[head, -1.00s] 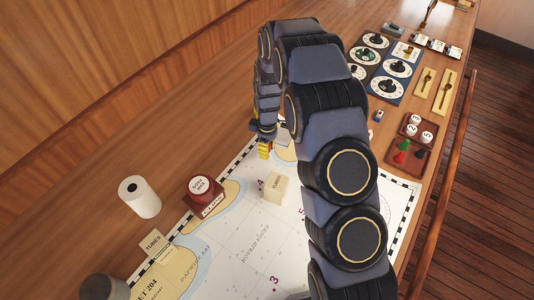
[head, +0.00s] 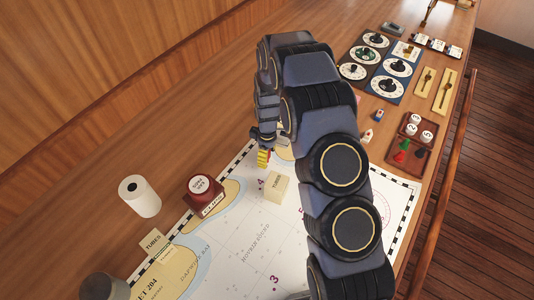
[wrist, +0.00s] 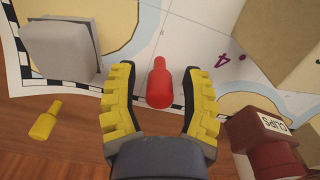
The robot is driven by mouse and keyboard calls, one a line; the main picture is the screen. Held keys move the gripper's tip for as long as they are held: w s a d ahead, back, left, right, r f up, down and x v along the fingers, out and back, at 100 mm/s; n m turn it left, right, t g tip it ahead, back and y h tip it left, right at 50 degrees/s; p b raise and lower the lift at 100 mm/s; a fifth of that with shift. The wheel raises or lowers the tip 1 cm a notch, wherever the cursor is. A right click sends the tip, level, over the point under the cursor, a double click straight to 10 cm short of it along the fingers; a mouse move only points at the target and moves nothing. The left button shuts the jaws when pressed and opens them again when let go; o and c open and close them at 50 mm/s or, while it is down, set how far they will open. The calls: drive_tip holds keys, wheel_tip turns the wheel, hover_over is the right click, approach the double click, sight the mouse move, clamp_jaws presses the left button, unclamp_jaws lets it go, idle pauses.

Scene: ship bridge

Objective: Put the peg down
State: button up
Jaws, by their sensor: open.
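A red peg (wrist: 159,84) shows in the wrist view between the two yellow fingers of my gripper (wrist: 160,74), at the chart's checkered border. The fingers stand apart, with a gap on each side of the peg. I cannot tell for certain whether the peg touches the chart (wrist: 215,30). In the head view my gripper (head: 263,157) is low over the chart's far left edge, and my arm hides the peg there. A yellow peg (wrist: 44,121) lies on the wood left of the gripper in the wrist view.
A grey block (wrist: 60,50) stands left and a dark red CLIPS box (wrist: 262,138) right in the wrist view. In the head view a TUBES box (head: 277,187), a red stamp-like block (head: 204,194) and a white roll (head: 140,196) are nearby. Dials and trays stand at the right.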

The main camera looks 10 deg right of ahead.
wheel_tip(320, 180, up, 12)
drive_tip(key=shift+r, duration=0.2)
drive_tip(key=s+r+m, duration=0.6)
drive_tip(key=s+r, duration=0.7)
drive_tip(key=s, duration=0.1)
drive_tip(key=s+r+m, duration=0.2)
drive_tip(key=s+m, duration=0.1)
drive_tip(key=s, duration=0.6)
drive_tip(key=s+d+r+m+g, duration=0.1)
drive_tip(key=s+m, duration=0.1)
drive_tip(key=s, duration=0.7)
drive_tip(key=shift+r+m+g, duration=0.3)
drive_tip(key=shift+r+m, duration=0.05)
drive_tip(key=shift+m, duration=0.05)
